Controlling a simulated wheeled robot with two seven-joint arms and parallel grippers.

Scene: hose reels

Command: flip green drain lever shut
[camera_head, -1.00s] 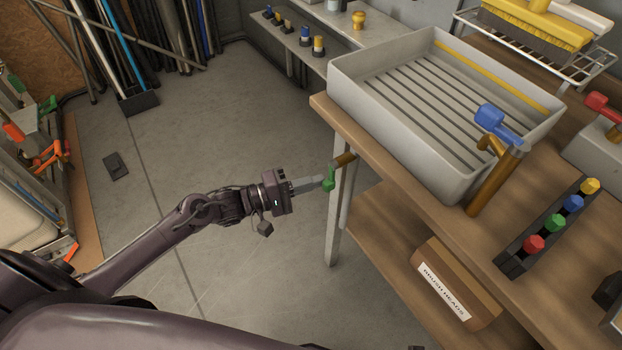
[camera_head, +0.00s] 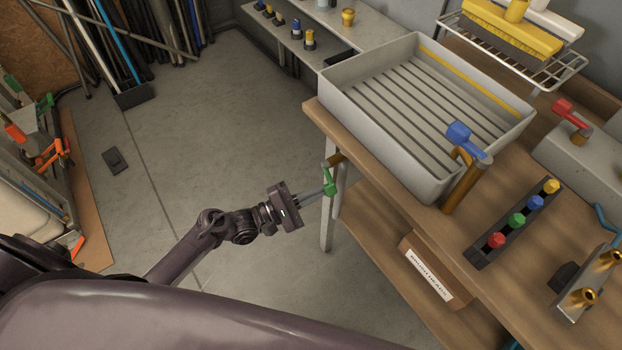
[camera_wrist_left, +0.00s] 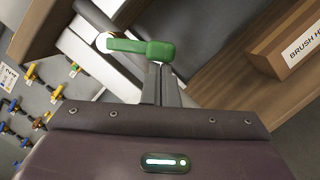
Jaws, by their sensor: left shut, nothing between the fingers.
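My left gripper (camera_head: 322,194) is shut and empty. Its fingertips (camera_wrist_left: 160,68) are at the lever's thick end, touching or very close; I cannot tell which. My right gripper is not in view.
A grey slatted sink (camera_head: 335,96) stands on the wooden bench, with a blue-handled tap (camera_head: 465,137) at its near corner. A rack of coloured knobs (camera_head: 478,252) lies to the right. A brush heads box (camera_head: 408,277) is on the lower shelf. Open floor lies left of the bench.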

